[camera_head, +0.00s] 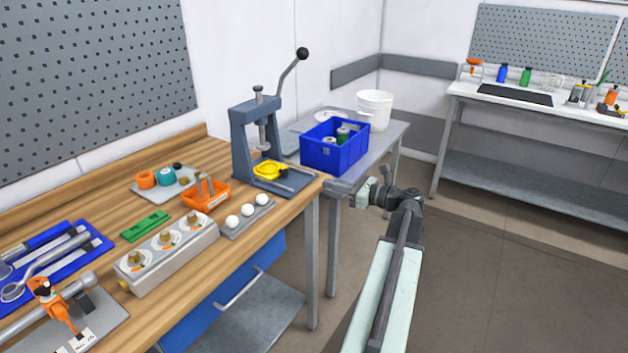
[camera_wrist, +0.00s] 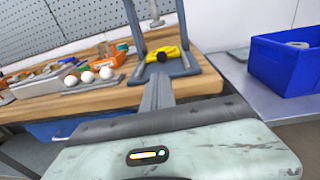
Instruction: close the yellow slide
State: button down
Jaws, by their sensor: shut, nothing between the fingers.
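A yellow part (camera_head: 270,170), the only one that looks like the yellow slide, sits low on the base of the blue-grey lever press (camera_head: 242,140). In the wrist view the yellow part (camera_wrist: 168,53) lies just beyond my fingertips in the picture, between the arms of the press base (camera_wrist: 190,66). I cannot tell how far open it is. My gripper (camera_head: 357,194) is right of the workbench end, apart from the press, and points toward it. In the wrist view my gripper (camera_wrist: 158,82) shows its fingers together and empty.
A blue crate (camera_head: 335,150) with cans and a white bucket (camera_head: 375,108) stand on the grey side table (camera_head: 386,140). An orange tray (camera_head: 205,194), white balls (camera_head: 247,210) and a grey block with knobs (camera_head: 170,250) lie on the wooden bench. Open floor lies at right.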

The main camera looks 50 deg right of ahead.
jog(key=s, duration=0.2)
jog(key=m+g+h+p, duration=0.2)
jog(key=h+p, duration=0.1)
jog(key=p, duration=0.2)
send_near(286, 173)
jog(key=x, duration=0.3)
jog(key=f+x, duration=0.1)
jog(key=x, duration=0.1)
jog(key=shift+d+f, duration=0.15)
jog(key=shift+d, duration=0.1)
jog(key=shift+w, duration=0.7)
jog(key=shift+w+a, duration=0.2)
jog(key=shift+w, duration=0.9)
jog(key=shift+r, duration=0.2)
